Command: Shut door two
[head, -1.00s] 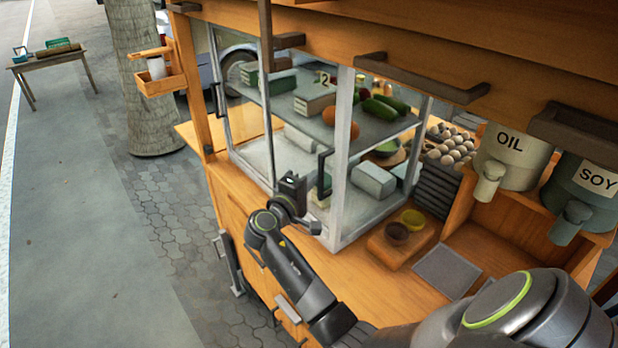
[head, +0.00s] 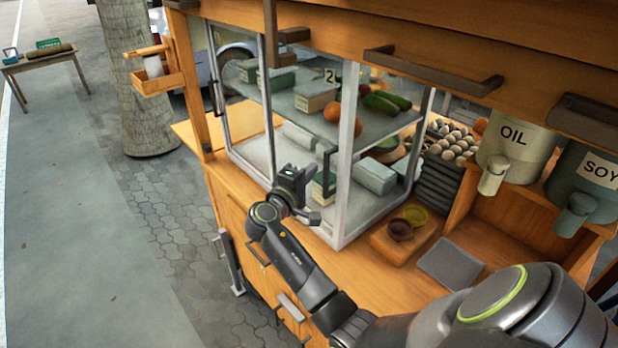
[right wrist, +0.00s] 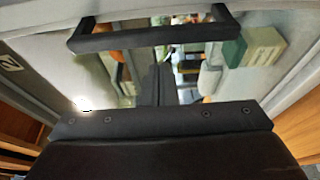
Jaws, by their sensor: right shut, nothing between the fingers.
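Door two is a glass panel in a pale frame on the street-facing side of the display case, marked by a "2" label (head: 329,75). Its black handle (head: 327,172) stands at the door's right side. The door looks flush or nearly flush with the case; a small gap cannot be told. In the right wrist view the handle (right wrist: 150,40) lies across the top, with glass behind it. My right gripper (head: 296,180) is shut and empty, just in front of the door's lower part, left of the handle. Contact with the glass cannot be told. My left gripper is not in view.
Another black handle (head: 217,98) is at the case's left. Oil (head: 514,150) and soy (head: 590,185) dispensers stand at right. Bowls (head: 401,229) and eggs (head: 452,143) sit beside the case. A wooden beam runs above.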

